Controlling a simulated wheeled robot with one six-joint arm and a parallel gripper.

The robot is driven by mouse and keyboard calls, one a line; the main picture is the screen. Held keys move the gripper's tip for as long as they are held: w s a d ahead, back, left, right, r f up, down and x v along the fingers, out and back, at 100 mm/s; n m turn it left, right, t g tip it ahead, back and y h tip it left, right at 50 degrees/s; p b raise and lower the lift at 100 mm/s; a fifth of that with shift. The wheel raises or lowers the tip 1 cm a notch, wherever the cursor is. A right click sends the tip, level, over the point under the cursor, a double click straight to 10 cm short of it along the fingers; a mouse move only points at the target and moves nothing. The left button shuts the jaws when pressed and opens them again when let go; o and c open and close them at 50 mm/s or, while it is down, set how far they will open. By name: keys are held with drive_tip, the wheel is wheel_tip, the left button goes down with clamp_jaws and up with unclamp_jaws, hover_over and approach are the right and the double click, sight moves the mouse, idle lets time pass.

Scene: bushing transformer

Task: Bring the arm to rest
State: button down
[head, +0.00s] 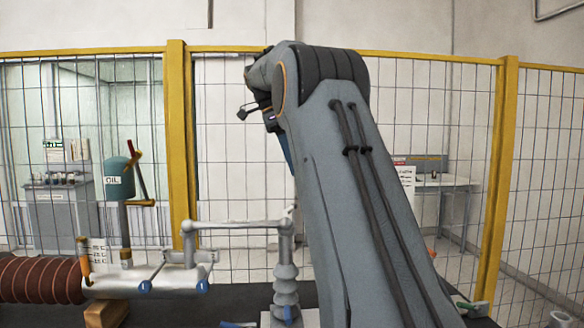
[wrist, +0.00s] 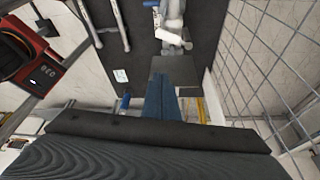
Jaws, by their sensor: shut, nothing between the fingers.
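My arm rises from the lower right of the head view, bends at the top and folds over to the far side. My gripper shows in the wrist view as narrow blue fingers (wrist: 163,90), closed together and empty. They point over the dark surface and touch nothing that I can see. In the head view most of the gripper is hidden behind my arm; only a blue sliver shows beside the upper link.
A grey bushing post (head: 286,285) with a pipe stands just left of my arm. An oil container (head: 119,181) and a brown ribbed cylinder (head: 40,280) are farther left. A yellow-framed mesh fence (head: 178,140) runs behind. A red-and-black device (wrist: 28,55) shows in the wrist view.

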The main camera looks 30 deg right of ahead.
drive_tip(key=s+a+f+n+t+y, duration=0.1)
drive_tip(key=s+a+f+n+t, duration=0.1)
drive_tip(key=a+f+n, duration=0.75)
drive_tip(key=s+a+f+n+t+y, duration=0.15)
drive_tip(key=a+f+n, duration=0.45)
drive_tip(key=f, duration=0.6)
drive_tip(key=s+a+f+n, duration=0.5)
drive_tip(key=s+f, duration=0.3)
drive_tip(key=s, duration=0.1)
drive_tip(key=s+a+f+n, duration=0.4)
drive_tip(key=s+f, duration=0.4)
drive_tip(key=s, duration=0.2)
drive_tip(key=shift+s+a+f+n+t+b, duration=0.2)
drive_tip(key=shift+s+a+n+t+b, duration=0.2)
drive_tip(key=shift+n, duration=0.35)
drive_tip(key=shift+w+y, duration=0.1)
drive_tip(key=shift+y, duration=0.15)
